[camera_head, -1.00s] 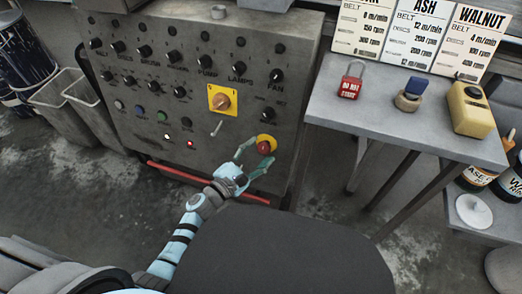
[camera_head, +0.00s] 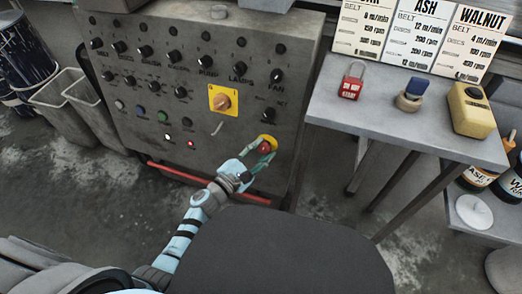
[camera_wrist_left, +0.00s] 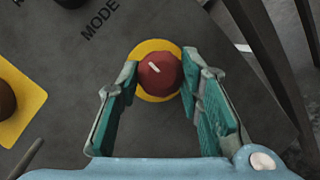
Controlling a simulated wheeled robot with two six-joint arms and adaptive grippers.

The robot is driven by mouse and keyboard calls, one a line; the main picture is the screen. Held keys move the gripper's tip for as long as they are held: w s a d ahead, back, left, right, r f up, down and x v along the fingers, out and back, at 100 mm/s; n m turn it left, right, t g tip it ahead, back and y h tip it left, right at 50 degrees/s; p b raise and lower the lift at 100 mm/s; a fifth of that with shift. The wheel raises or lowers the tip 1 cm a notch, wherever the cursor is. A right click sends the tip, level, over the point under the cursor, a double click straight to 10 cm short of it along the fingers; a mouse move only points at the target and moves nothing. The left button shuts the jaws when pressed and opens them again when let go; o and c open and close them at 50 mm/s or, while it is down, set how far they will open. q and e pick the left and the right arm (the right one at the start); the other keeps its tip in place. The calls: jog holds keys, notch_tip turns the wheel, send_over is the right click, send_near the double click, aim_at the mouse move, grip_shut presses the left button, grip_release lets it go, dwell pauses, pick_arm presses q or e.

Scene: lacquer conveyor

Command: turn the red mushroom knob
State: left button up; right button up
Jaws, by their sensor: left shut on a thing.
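The red mushroom knob (camera_head: 265,147) sits on a yellow round plate (camera_head: 269,138) at the lower right of the grey control panel. In the left wrist view the knob (camera_wrist_left: 160,73) shows a short pale mark, tilted, on its face, with the yellow plate (camera_wrist_left: 152,47) around it. My left gripper (camera_head: 262,152) is at the knob, with one teal-padded finger on each side. In the left wrist view its fingertips (camera_wrist_left: 160,75) are closed against the knob's sides. My right gripper is not in view.
The panel (camera_head: 135,100) carries several black knobs, lit buttons and an orange knob on a yellow square (camera_head: 222,101). A red bar (camera_head: 180,173) runs along its bottom. A grey side table (camera_head: 410,125) at right holds a red padlock (camera_head: 351,82) and a yellow box (camera_head: 471,108).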

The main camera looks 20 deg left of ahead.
pick_arm(q)
jog(key=shift+r+m+g+p, duration=0.15)
jog(key=shift+m+g+p, duration=0.35)
jog(key=shift+m, duration=0.6)
jog(key=shift+m+g+p, duration=0.4)
jog(key=shift+m+p, duration=0.25)
jog(key=shift+m, duration=0.45)
jog(key=shift+m+g+p, duration=0.4)
jog(key=shift+m+p, duration=0.3)
jog(key=shift+m, duration=0.4)
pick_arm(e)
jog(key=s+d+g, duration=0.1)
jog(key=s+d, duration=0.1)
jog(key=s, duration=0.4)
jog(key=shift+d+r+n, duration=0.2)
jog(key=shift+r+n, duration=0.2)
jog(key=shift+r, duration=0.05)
pick_arm(q)
jog(key=o, duration=1.2)
jog(key=shift+c, duration=0.2)
jog(key=v, duration=1.2)
